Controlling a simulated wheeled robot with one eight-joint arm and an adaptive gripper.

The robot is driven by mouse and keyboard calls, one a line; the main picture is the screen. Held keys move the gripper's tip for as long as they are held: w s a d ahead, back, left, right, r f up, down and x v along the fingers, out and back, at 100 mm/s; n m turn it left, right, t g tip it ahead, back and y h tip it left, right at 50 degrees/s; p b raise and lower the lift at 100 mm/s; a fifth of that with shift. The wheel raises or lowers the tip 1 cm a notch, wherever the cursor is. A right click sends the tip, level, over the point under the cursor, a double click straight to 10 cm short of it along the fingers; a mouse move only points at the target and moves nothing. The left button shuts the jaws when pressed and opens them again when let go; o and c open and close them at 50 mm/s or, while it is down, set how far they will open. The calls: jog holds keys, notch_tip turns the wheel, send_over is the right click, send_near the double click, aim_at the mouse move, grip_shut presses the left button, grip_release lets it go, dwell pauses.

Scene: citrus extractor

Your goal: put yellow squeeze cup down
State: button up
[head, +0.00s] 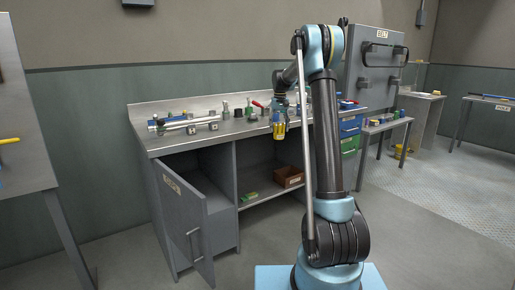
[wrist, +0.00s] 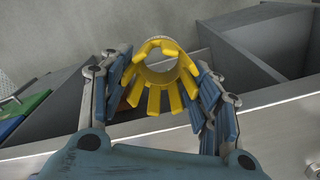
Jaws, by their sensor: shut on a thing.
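The yellow squeeze cup (wrist: 154,98) is a ring with several finger-like yellow ribs. In the wrist view it sits between the blue-padded fingers of my gripper (wrist: 163,88), which is shut on it. In the head view the cup (head: 279,131) hangs below my gripper (head: 279,118), at the front edge of the steel workbench (head: 228,131).
Blue clamp-like tools (head: 185,122) and several small items stand on the bench. Below, a cabinet door (head: 186,220) hangs open. A brown bin (head: 288,177) and a green item (head: 249,196) lie on the lower shelf. Blue and green drawers (head: 350,135) are at the right.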

jog(key=w+d+f, duration=0.6)
jog(key=d, duration=0.1)
jog(key=s+f, duration=2.2)
jog(key=f, duration=0.2)
jog(key=shift+d+f+m, duration=0.15)
jog(key=shift+d+m, duration=0.1)
jog(key=shift+m, duration=0.05)
